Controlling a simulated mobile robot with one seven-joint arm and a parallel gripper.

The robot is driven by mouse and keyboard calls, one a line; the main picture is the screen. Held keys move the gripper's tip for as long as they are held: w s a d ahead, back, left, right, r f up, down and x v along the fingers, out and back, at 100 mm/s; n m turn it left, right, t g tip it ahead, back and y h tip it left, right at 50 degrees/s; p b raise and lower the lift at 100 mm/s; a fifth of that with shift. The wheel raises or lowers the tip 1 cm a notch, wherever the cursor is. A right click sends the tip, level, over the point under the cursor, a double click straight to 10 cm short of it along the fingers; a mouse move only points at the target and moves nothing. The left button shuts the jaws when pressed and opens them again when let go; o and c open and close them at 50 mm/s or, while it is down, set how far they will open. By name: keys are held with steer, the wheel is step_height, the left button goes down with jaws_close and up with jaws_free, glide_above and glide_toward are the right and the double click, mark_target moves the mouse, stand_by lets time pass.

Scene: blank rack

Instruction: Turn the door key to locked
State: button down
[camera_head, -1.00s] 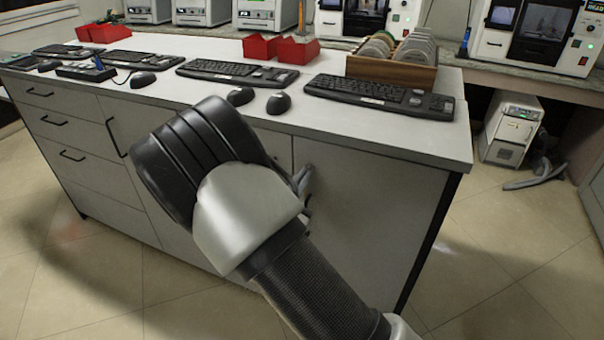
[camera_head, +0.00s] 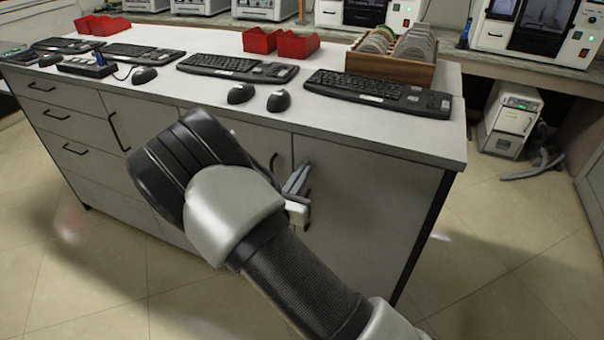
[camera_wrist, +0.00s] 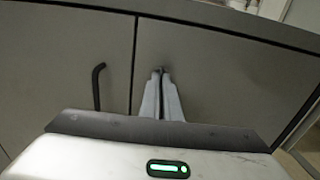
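My gripper (camera_wrist: 161,74) is in the middle of the wrist view, its two pale fingers close together with a thin gap. A small dark thing at the fingertips, at the right-hand cabinet door (camera_wrist: 215,75), looks like the door key (camera_wrist: 161,68); the fingers appear shut on it and hide most of it. In the head view my gripper (camera_head: 300,178) is at the front of the same door (camera_head: 370,205), near its left edge. The key cannot be made out there. Its turn angle is too small to read.
A black curved handle (camera_wrist: 97,86) is on the neighbouring door, left of my gripper. The worktop (camera_head: 350,135) above overhangs the doors and carries keyboards, mice, red bins (camera_head: 280,42) and a wooden rack (camera_head: 390,66).

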steer(key=c, duration=2)
jaws_free()
steer(key=shift+s, duration=0.1)
steer(key=p+v, duration=0.1)
steer(key=v, duration=1.6)
steer(key=shift+s, duration=0.1)
